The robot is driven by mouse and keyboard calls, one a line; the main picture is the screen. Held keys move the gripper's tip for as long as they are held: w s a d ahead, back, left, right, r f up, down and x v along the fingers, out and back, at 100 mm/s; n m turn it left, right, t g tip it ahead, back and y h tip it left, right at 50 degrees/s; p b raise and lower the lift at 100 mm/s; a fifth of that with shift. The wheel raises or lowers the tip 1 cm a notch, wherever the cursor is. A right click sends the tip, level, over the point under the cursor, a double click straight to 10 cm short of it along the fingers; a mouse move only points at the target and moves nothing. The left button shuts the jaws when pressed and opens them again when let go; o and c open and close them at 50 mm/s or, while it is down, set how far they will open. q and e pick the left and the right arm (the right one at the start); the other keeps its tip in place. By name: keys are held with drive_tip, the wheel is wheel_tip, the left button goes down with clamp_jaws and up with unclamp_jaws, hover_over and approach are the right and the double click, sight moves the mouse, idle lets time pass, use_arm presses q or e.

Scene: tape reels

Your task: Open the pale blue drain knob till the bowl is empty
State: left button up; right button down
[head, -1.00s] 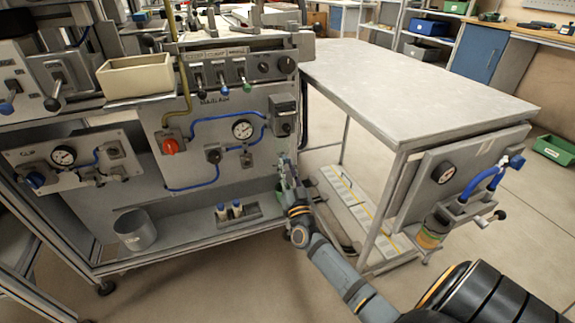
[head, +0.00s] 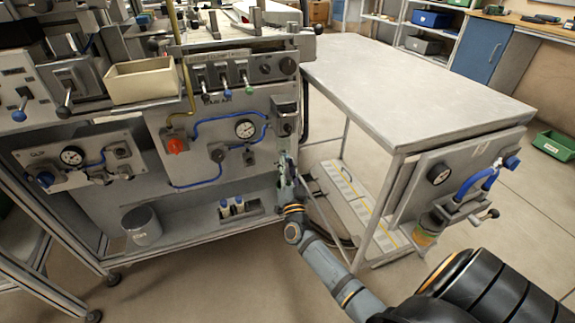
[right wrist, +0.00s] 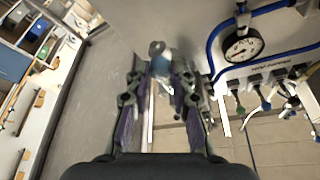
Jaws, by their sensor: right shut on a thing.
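My right gripper (head: 287,166) reaches up at the right end of the machine's front, below the dark regulator block (head: 285,115). In the right wrist view my right gripper (right wrist: 162,86) has its two fingers closed around a small pale blue part, the drain knob (right wrist: 161,68). A rounded grey piece shows just beyond it. In the head view the fingers hide the knob, and the bowl is mostly covered. I cannot tell the water level in it. My left gripper is not in view.
A gauge (head: 245,129) and blue hoses sit on the panel left of the gripper. A grey bucket (head: 142,226) and a small bottle rack (head: 240,211) stand on the lower shelf. A steel table (head: 415,95) carrying another filter unit (head: 428,225) is close on the right.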

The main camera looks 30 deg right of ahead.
drive_tip(key=shift+f, duration=0.1)
idle(0.4)
drive_tip(key=c, duration=1.3)
unclamp_jaws()
drive_tip(key=shift+o, duration=0.8)
drive_tip(key=v, duration=1.2)
drive_tip(key=shift+a, duration=0.1)
